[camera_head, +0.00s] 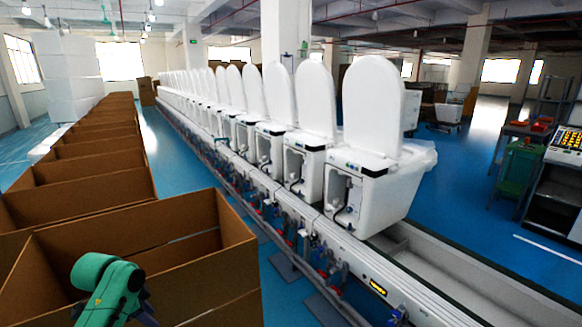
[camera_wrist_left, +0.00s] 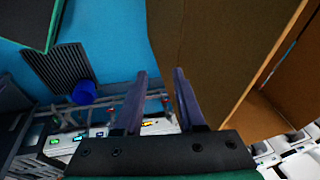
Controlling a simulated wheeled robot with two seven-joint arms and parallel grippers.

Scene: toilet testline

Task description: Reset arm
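My left gripper (camera_wrist_left: 159,73) shows in the left wrist view with its two dark fingers apart and nothing between them. A cardboard wall lies beyond and to the right of the fingers. In the head view, a green part of my left arm is at the lower left, in front of a large open cardboard box (camera_head: 215,262); the fingers cannot be made out there. My right gripper is in neither view.
A row of white toilets (camera_head: 372,105) stands on a long testline (camera_head: 345,250) in the middle. Several open cardboard boxes (camera_head: 85,180) line the left. A green cart (camera_head: 517,165) stands at right. Blue floor (camera_head: 455,185) is clear beyond the line.

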